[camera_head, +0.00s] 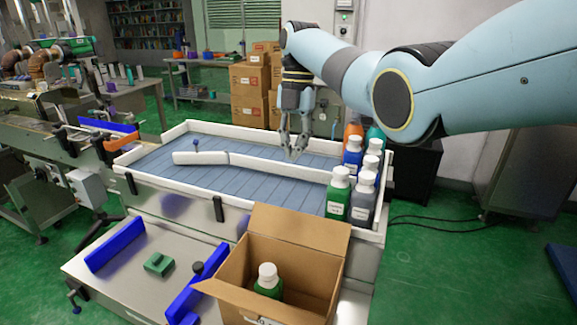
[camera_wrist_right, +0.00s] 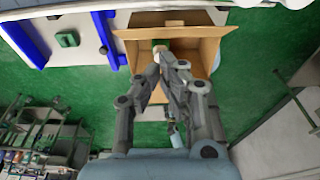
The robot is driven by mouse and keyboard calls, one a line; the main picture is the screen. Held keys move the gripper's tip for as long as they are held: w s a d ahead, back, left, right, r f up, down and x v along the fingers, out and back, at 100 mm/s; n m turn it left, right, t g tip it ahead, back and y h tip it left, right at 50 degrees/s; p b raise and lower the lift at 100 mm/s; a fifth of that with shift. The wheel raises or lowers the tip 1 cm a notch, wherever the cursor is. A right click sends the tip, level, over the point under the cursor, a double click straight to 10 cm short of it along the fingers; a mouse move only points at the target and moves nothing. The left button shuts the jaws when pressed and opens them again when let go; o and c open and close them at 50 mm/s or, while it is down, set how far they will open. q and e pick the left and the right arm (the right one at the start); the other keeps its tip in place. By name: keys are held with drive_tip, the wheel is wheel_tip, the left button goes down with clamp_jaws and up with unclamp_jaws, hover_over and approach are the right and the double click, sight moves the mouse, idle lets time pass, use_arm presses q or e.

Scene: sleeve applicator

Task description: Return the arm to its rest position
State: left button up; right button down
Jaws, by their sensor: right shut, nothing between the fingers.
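My right arm comes in from the right in the head view. Its right gripper (camera_head: 293,152) points down over the blue slatted conveyor (camera_head: 180,160), left of the bottle group, and is shut with nothing held. In the wrist view the right gripper (camera_wrist_right: 163,62) has its fingertips together, in line with the open cardboard box (camera_wrist_right: 205,48). The cardboard box (camera_head: 310,255) stands at the front in the head view, with a green, white-capped bottle (camera_head: 268,281) upright inside. My left gripper is not in view.
Several bottles, including a green one (camera_head: 338,195) and a grey one (camera_head: 362,202), stand at the conveyor's right end, close to my arm. A white guide rail (camera_head: 270,162) crosses the conveyor. Stacked cartons (camera_head: 248,80) stand behind.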

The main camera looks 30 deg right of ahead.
drive_tip(key=s+f+m, duration=0.2)
drive_tip(key=f, duration=0.1)
drive_tip(key=s+f+m+t+h, duration=0.1)
drive_tip(key=s+f+m, duration=0.2)
drive_tip(key=f, duration=0.1)
drive_tip(key=s+f+m, duration=0.2)
drive_tip(key=s+f, duration=0.1)
drive_tip(key=shift+s+f, duration=0.2)
drive_tip(key=shift+f, duration=0.2)
drive_tip(key=s+a+f+m+t+h, duration=0.1)
drive_tip(key=s+m, duration=0.5)
drive_tip(key=s, duration=0.4)
drive_tip(key=s+a+f+m+t, duration=0.1)
drive_tip(key=s+f+m+t, duration=0.1)
drive_tip(key=s+m, duration=0.55)
drive_tip(key=s+r+m+t, duration=0.1)
drive_tip(key=s+r+m, duration=0.4)
drive_tip(key=s, duration=0.7)
wheel_tip(320, 180, down, 33)
drive_tip(key=s+d+g+b, duration=0.1)
drive_tip(key=s+d+b, duration=0.1)
drive_tip(key=b, duration=0.5)
drive_tip(key=s+f+g+b, duration=0.1)
drive_tip(key=s+f+b, duration=0.4)
drive_tip(key=s+f, duration=1.3)
wheel_tip(320, 180, down, 3)
drive_tip(key=shift+s+d+f+g, duration=0.1)
drive_tip(key=shift+s+d+g, duration=0.1)
drive_tip(key=shift+d+g, duration=0.1)
